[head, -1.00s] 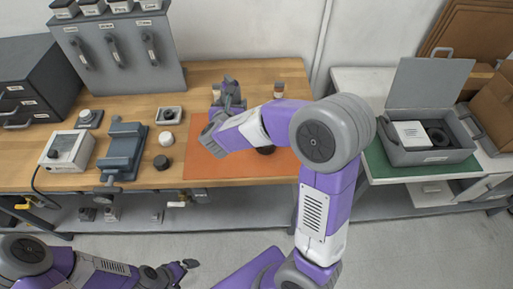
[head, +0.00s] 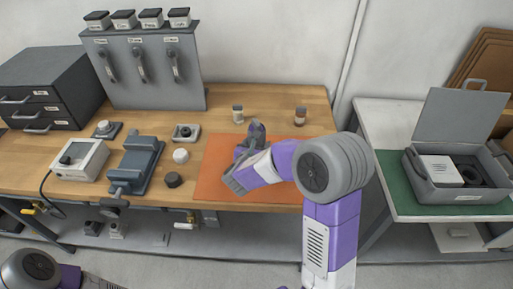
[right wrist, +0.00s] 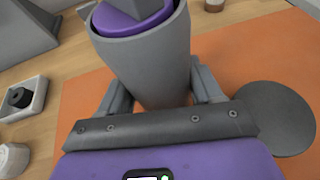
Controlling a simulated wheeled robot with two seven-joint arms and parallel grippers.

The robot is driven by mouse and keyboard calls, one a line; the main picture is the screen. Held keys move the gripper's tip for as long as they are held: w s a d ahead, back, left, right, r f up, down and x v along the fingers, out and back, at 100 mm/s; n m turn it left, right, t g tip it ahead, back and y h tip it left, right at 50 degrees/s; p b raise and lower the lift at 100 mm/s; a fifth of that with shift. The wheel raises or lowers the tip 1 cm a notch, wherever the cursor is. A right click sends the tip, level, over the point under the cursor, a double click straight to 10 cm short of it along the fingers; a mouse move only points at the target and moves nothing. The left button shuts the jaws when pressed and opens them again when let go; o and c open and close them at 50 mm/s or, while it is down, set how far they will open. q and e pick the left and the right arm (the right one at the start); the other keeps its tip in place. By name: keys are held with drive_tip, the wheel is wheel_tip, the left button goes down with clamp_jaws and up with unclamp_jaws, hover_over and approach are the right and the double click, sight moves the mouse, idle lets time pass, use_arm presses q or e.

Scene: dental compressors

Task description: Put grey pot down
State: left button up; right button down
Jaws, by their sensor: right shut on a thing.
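The grey pot (right wrist: 155,78) is a tall, tapering grey cylinder with a purple inside or top, in the right wrist view. My right gripper (right wrist: 160,100) is shut on it, with one finger on each side. The pot is over the orange mat (right wrist: 75,95); I cannot tell whether its base touches the mat. In the head view, my right gripper (head: 247,147) is above the back of the orange mat (head: 215,185), and the pot is hard to tell from the grey fingers.
A vise (head: 135,165), a white knob (head: 181,155) and a black knob (head: 173,180) are left of the mat.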

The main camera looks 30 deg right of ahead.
drive_tip(key=shift+r, duration=0.1)
drive_tip(key=shift+f, duration=0.2)
drive_tip(key=shift+c, duration=0.9)
unclamp_jaws()
drive_tip(key=shift+r, duration=0.1)
